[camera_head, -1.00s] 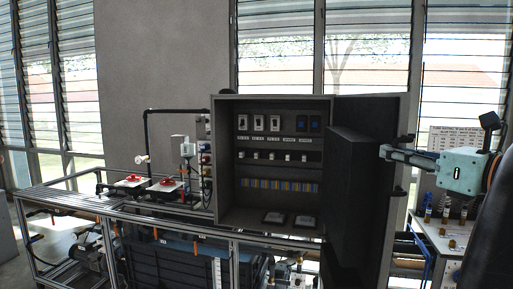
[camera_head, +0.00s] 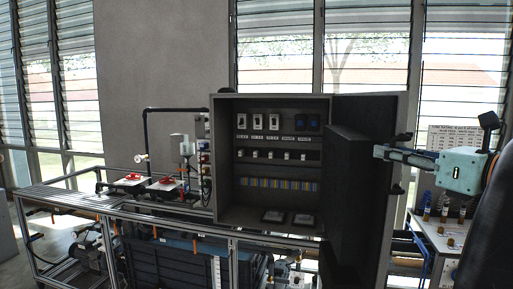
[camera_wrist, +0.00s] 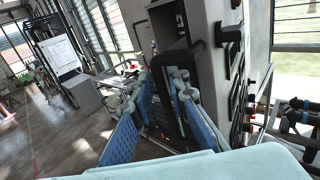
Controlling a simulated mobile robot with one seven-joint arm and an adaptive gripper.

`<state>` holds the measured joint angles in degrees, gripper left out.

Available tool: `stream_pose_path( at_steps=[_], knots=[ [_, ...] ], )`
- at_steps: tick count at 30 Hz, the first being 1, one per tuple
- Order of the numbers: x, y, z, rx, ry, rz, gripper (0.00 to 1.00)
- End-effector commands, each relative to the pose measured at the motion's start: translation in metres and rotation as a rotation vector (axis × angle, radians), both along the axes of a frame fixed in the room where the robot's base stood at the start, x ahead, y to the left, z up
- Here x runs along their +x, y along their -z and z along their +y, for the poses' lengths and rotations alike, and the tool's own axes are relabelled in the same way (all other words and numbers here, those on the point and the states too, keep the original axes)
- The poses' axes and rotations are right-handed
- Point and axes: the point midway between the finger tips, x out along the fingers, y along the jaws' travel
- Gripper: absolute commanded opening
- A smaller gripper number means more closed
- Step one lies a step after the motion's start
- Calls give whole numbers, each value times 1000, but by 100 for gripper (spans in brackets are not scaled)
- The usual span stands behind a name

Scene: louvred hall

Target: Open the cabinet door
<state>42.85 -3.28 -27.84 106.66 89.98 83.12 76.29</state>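The dark grey cabinet (camera_head: 218,160) stands on a metal-frame bench in the head view. Its front is open and shows switches, a row of coloured terminals and two pale-topped items at the bottom. The door (camera_head: 352,190) is swung out at the right side, well away from the opening. My gripper (camera_head: 378,151) is at the door's right side, near its dark fittings. In the wrist view my gripper (camera_wrist: 166,76) has its two blue-padded fingers apart, with a dark upright part of the door or cabinet between them. Contact with it is not clear.
Left of the cabinet, the bench (camera_head: 110,204) carries red-handled valves (camera_head: 166,180) and black piping. A blue-black bin (camera_head: 180,262) sits below. At the right, a small stand (camera_head: 440,232) holds several fittings. Louvred windows line the back.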

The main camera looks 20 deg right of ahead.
Motion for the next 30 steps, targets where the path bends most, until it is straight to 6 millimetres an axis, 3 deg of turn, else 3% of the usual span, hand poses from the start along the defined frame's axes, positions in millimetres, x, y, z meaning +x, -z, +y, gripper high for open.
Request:
stream_pose_path(
  at_steps=[5,18,24,30],
  knots=[
    [-18,-1,-5,-1,4,-2,15],
    [-105,-3,-23,-4,7,-3,15],
    [-119,-2,-26,-3,4,-3,15],
    [-119,-1,-26,-1,2,0,15]
  ],
)
